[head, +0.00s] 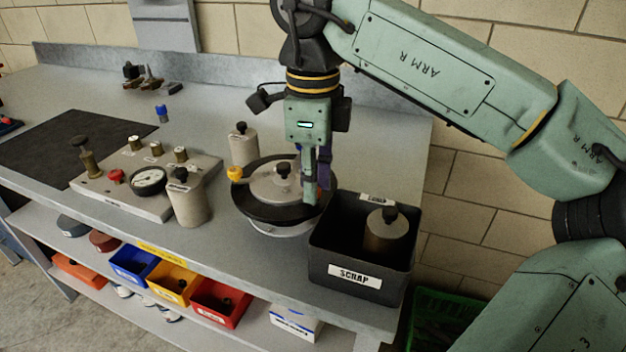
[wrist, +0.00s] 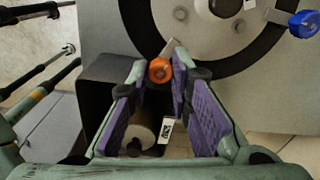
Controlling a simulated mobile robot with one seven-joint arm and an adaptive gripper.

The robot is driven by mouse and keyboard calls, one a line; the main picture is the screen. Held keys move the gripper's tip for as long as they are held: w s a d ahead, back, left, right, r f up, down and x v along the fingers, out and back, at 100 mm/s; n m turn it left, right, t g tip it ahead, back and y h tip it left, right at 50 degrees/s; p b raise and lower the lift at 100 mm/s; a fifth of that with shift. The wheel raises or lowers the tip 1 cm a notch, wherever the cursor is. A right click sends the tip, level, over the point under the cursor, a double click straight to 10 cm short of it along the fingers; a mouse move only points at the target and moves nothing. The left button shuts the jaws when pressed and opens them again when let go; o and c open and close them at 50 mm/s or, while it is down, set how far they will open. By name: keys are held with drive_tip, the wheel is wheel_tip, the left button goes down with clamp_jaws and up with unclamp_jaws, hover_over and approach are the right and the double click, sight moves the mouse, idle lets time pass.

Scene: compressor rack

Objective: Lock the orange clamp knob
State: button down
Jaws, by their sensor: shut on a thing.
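The orange clamp knob (wrist: 160,70) sits at the rim of a round black-and-grey device (wrist: 143,22), with a short metal arm beside it pointing toward the disc. My gripper (wrist: 158,66) is shut on the knob, with a fingertip on each side of it. In the head view my gripper (head: 309,199) points down at the right edge of the round device (head: 244,208). There the orange knob is hidden behind my fingers. A yellow-orange knob (head: 234,173) shows on the device's left side. A blue knob (wrist: 304,24) shows at the right in the wrist view.
Grey cylinders (head: 243,145) stand behind and left of the device. A fixture plate with a gauge (head: 149,180) lies further left. The back of the bench is mostly clear.

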drive_tip(key=shift+r+m, duration=0.1)
drive_tip(key=shift+m, duration=0.6)
drive_tip(key=shift+w, duration=0.1)
drive_tip(key=c, duration=1.4)
unclamp_jaws()
drive_tip(key=shift+c, duration=0.2)
wheel_tip(320, 180, up, 8)
drive_tip(key=shift+f, duration=0.25)
drive_tip(key=shift+f, duration=0.1)
